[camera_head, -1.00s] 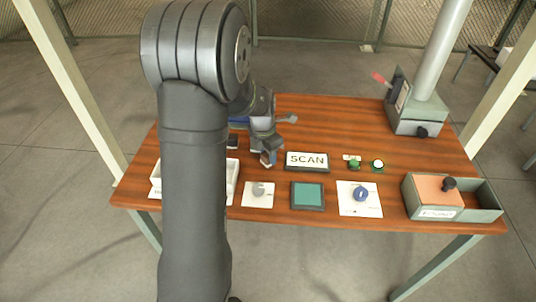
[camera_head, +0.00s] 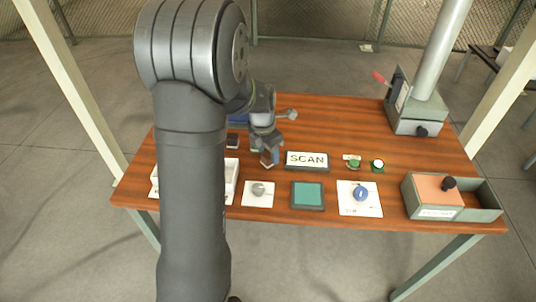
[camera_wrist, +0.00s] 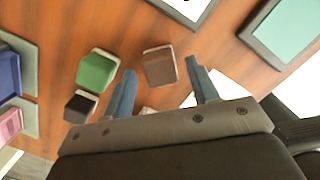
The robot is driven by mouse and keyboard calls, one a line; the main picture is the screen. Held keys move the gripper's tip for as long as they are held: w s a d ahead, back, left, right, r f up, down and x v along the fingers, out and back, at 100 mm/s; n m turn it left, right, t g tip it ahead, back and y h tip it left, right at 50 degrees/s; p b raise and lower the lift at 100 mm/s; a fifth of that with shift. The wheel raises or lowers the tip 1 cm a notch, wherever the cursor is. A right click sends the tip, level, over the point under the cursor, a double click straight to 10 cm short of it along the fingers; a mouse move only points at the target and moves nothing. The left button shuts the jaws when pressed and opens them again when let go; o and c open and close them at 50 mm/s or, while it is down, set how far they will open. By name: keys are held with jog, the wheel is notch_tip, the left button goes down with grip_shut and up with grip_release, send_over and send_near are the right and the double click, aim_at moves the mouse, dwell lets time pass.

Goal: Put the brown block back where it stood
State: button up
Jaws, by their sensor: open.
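A brown block (camera_wrist: 159,65) stands on the wooden table in the wrist view, just ahead of the gap between my two fingers. My gripper (camera_wrist: 163,80) is open, one finger to each side of that gap, and I see nothing held in it. In the head view my gripper (camera_head: 270,158) is low over the table, left of the SCAN sign; I cannot make out the brown block there. A green block (camera_wrist: 97,69) and a black block (camera_wrist: 80,106) stand left of the brown one. Another small brownish piece (camera_wrist: 148,111) is mostly hidden behind my gripper.
The SCAN sign (camera_head: 307,161) is close on the right of my gripper. In front are a grey knob (camera_head: 258,189), a teal pad (camera_head: 307,196) and a blue knob (camera_head: 361,193). A white tray (camera_head: 231,180) is partly hidden by my arm. The table's back middle is clear.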

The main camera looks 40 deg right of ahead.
aim_at(264, 156)
notch_tip(264, 156, up, 10)
jog(key=a, duration=0.1)
jog(key=shift+a+r, duration=0.15)
jog(key=shift+r, duration=0.05)
jog(key=f, duration=0.4)
jog(key=d+f, duration=0.1)
jog(key=f, duration=0.7)
jog(key=shift+d+f, duration=0.2)
jog(key=shift+f, duration=0.15)
notch_tip(264, 156, up, 3)
jog(key=shift+f, duration=0.1)
jog(key=shift+r, duration=0.65)
jog(key=shift+f, duration=0.15)
